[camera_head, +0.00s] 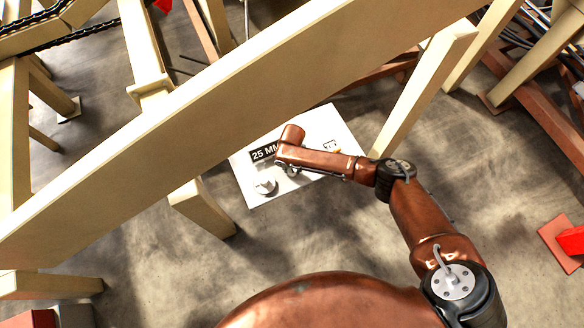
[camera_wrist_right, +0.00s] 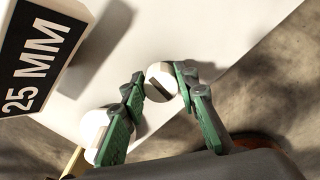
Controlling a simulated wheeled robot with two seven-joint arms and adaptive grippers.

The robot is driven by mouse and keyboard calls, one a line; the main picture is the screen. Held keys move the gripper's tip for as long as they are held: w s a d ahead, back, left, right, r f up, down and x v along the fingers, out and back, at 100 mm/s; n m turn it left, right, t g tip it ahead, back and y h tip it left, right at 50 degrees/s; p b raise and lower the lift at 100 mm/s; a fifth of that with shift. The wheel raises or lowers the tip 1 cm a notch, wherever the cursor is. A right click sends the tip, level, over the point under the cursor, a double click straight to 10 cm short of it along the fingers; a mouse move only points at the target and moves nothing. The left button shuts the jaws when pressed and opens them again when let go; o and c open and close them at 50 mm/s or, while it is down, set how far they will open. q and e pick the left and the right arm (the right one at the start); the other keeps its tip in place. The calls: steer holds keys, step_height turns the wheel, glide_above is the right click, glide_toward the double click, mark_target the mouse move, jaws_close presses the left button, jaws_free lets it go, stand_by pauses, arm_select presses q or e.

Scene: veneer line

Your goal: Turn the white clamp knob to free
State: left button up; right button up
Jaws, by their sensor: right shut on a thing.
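A white panel (camera_head: 245,166) carries a black label reading 25 MM (camera_head: 264,152); the label also shows in the right wrist view (camera_wrist_right: 38,57). My right gripper (camera_wrist_right: 162,82) has its green-padded fingers closed on the sides of a round white knob (camera_wrist_right: 161,79) with a dark bar across its face. A second white knob (camera_wrist_right: 94,131) sits partly behind the left-hand finger. One white knob (camera_head: 265,186) shows in the head view, beside my right gripper (camera_head: 288,170). The gripped knob is mostly hidden there by the gripper and wrist. My left gripper is out of view.
A long cream beam (camera_head: 220,100) crosses the head view diagonally above the panel. Cream legs (camera_head: 425,90) stand to the right of the panel and below the beam. A red object (camera_head: 570,241) lies at the right edge.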

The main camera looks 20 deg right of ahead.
steer(key=shift+n, duration=0.5)
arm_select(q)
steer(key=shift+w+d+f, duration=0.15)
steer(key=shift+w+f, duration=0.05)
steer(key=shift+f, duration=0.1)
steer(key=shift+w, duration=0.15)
arm_select(e)
steer(key=shift+n, duration=0.3)
steer(key=o, duration=1.1)
steer(key=shift+o, duration=0.2)
steer(key=shift+r, duration=0.1)
step_height(320, 180, up, 12)
